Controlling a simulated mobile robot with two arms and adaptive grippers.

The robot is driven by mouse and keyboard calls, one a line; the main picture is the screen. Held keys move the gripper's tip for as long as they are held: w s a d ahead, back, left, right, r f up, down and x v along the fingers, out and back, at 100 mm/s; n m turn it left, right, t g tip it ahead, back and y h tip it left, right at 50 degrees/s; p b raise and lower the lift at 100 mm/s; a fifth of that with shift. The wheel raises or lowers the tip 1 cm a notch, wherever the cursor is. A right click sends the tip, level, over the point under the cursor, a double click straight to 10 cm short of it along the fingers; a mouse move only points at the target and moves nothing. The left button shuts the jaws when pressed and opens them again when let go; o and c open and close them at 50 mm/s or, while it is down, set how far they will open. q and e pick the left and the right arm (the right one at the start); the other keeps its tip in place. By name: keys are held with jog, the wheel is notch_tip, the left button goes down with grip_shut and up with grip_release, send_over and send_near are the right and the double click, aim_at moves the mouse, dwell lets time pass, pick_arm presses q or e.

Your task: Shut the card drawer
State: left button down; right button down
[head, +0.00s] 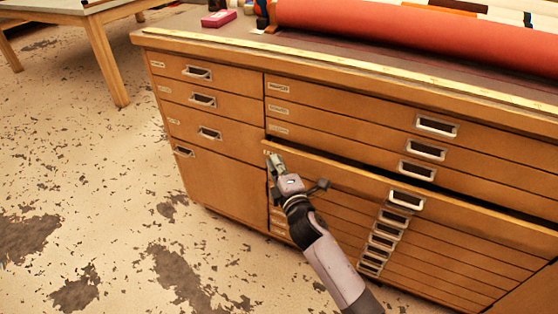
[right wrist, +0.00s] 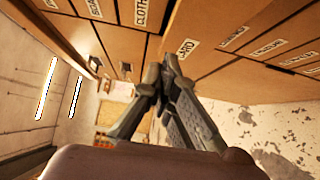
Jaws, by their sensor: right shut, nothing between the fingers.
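The card drawer (head: 345,179) is a wide wooden drawer in the right-hand stack of the cabinet. It stands a little out, with a dark gap along its top edge. Its metal handle (head: 407,199) is right of my gripper. In the right wrist view its label, partly hidden, reads "ARD" on the drawer front (right wrist: 205,55). My right gripper (head: 275,160) is shut and empty at the left end of this drawer's front. Its closed fingertips (right wrist: 160,74) show near the label; I cannot tell whether they touch the wood. My left gripper is not in view.
The other drawers of the cabinet (head: 228,148) look shut. Its top holds a red roll (head: 420,42), a yellow measuring strip (head: 350,66) and a pink box (head: 218,19). A wooden table (head: 100,50) stands at the back left. The floor at left is clear.

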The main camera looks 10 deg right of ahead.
aim_at(287, 148)
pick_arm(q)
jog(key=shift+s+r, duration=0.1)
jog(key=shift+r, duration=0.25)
pick_arm(e)
jog(key=shift+w+d, duration=0.55)
jog(key=shift+w, duration=0.35)
jog(key=w+d, duration=0.1)
jog(key=w, duration=0.1)
jog(key=w+d, duration=0.1)
jog(key=w, duration=0.1)
jog(key=shift+d+b, duration=0.2)
jog(key=shift+b, duration=0.1)
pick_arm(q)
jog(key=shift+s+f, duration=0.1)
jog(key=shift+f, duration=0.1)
pick_arm(e)
jog(key=shift+d+r, duration=0.1)
jog(key=shift+r, duration=0.05)
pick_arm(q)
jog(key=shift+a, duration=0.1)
